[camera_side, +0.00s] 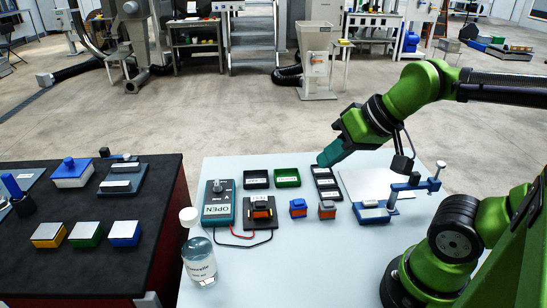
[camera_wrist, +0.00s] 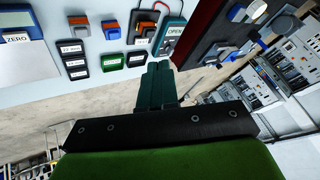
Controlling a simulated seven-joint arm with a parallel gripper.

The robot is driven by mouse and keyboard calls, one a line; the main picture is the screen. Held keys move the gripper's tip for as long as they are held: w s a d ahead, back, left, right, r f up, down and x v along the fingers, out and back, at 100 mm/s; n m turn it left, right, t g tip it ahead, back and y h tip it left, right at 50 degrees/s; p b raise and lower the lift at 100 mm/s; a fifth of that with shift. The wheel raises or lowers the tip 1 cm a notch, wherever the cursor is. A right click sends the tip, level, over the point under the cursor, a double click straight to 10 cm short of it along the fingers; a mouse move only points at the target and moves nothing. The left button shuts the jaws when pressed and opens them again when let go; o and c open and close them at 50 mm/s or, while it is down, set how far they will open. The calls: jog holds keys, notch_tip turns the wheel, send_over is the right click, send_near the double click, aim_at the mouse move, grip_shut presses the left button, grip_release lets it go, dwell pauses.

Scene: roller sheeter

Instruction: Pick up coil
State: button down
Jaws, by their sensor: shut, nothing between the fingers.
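No part is plainly recognisable as a coil. Candidates are small blocks on the pale table: a blue one (camera_side: 298,208), a grey-and-orange one (camera_side: 327,210), and an orange-and-black one on a dark stand (camera_side: 260,212). The dark stand with its block also shows in the wrist view (camera_wrist: 143,27). My gripper (camera_side: 322,160) is above the back of the table, behind these blocks and apart from them. In the wrist view its teal fingers (camera_wrist: 160,66) are together, with nothing between them.
A black tray (camera_side: 256,180), a green tray (camera_side: 287,178) and a long labelled tray (camera_side: 326,184) lie near the gripper. A teal OPEN meter (camera_side: 218,203), a bottle (camera_side: 200,262) and a blue-based device (camera_side: 371,213) stand around. A dark bench (camera_side: 80,270) is left.

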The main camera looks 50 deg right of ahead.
jog(key=c, duration=0.7)
grip_release()
jog(key=n+g+h, duration=0.2)
jog(key=n+g, duration=0.5)
jog(key=n, duration=0.6)
send_over(261, 202)
notch_tip(261, 202, down, 6)
jog(key=f, duration=1.1)
jog(key=shift+a, duration=0.25)
jog(key=shift+d+f, duration=0.15)
jog(key=shift+f, duration=2.5)
